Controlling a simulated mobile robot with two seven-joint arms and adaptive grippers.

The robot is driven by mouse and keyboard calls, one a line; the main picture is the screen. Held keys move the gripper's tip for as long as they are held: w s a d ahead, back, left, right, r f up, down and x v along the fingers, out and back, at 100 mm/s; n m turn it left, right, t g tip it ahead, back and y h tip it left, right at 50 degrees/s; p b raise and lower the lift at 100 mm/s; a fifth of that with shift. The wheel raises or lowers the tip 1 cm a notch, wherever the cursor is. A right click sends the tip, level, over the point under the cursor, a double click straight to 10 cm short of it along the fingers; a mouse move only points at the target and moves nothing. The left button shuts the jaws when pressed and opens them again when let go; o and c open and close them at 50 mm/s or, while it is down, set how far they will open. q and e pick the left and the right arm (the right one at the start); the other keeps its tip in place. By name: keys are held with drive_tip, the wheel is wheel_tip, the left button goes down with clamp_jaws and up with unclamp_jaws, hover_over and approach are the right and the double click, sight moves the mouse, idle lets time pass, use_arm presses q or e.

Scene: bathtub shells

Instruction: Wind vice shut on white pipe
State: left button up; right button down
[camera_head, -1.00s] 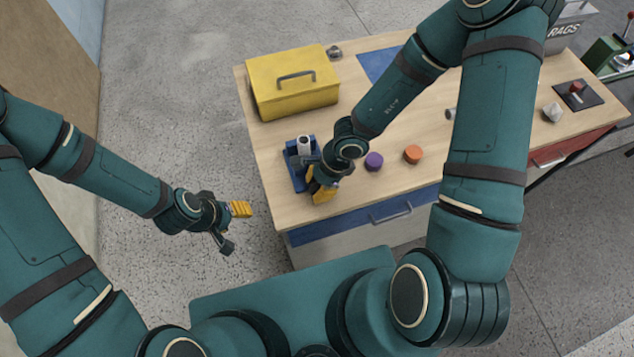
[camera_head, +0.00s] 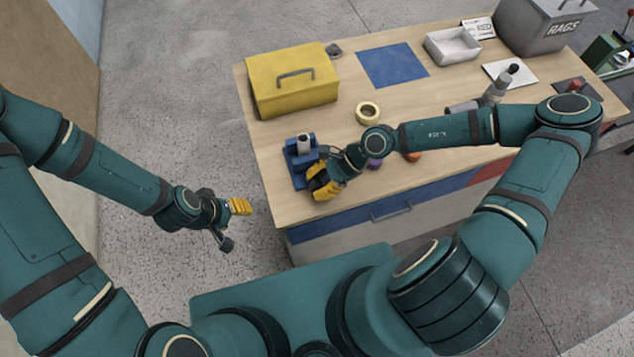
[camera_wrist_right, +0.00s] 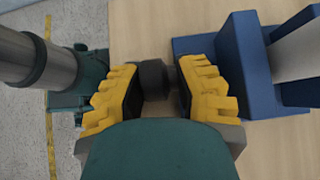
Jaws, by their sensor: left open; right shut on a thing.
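The blue vice (camera_head: 292,176) stands at the left front corner of the wooden workbench. The white pipe (camera_head: 304,143) stands upright in it; in the right wrist view the pipe (camera_wrist_right: 297,52) shows beside the blue vice body (camera_wrist_right: 240,62). My right gripper (camera_head: 318,180) is at the right side of the vice. It is shut on the vice's dark handle (camera_wrist_right: 153,78), which shows between its yellow fingers in the wrist view. Whether the jaws touch the pipe I cannot tell. My left gripper (camera_head: 234,224) is open and empty, off the bench to the left.
A yellow toolbox (camera_head: 270,95) stands behind the vice. A tape roll (camera_head: 368,112), a purple piece (camera_head: 374,164) and an orange piece (camera_head: 411,157) lie near my right arm. A white tray (camera_head: 452,46) and the grey rags bin (camera_head: 545,28) are at the back right.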

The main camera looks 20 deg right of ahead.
drive_tip(key=shift+s+f+y, duration=0.25)
drive_tip(key=shift+s+y, duration=0.1)
drive_tip(key=shift+y, duration=0.75)
drive_tip(key=shift+y+b, duration=0.3)
drive_tip(key=c, duration=0.8)
unclamp_jaws()
drive_tip(key=shift+c, duration=0.2)
drive_tip(key=shift+r, duration=0.15)
